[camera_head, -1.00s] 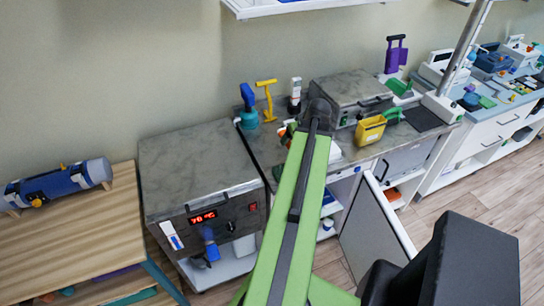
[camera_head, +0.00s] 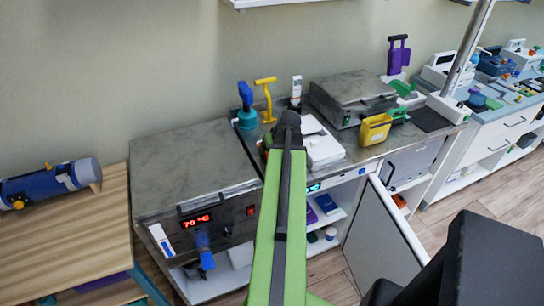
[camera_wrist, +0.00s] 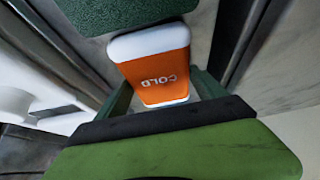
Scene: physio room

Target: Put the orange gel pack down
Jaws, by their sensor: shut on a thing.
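The orange gel pack (camera_wrist: 152,72) has white ends and the word COLD, which appears upside down in the wrist view. My gripper (camera_wrist: 160,92) is shut on it, with a green finger on each side. A dark green textured piece covers the area just above the pack in that view. In the head view my arm's end hides most of the gripper, and the pack cannot be made out clearly. The arm's end is over the grey worktop (camera_head: 355,158), near its left part. Whether the pack touches a surface cannot be told.
A white box (camera_head: 321,146) lies right of my arm's end. A teal bottle (camera_head: 247,112) and yellow pump (camera_head: 267,98) stand behind. A heated unit (camera_head: 190,165) reading 70 is at left. A yellow container (camera_head: 375,130) stands at right; a cabinet door (camera_head: 380,240) hangs open below.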

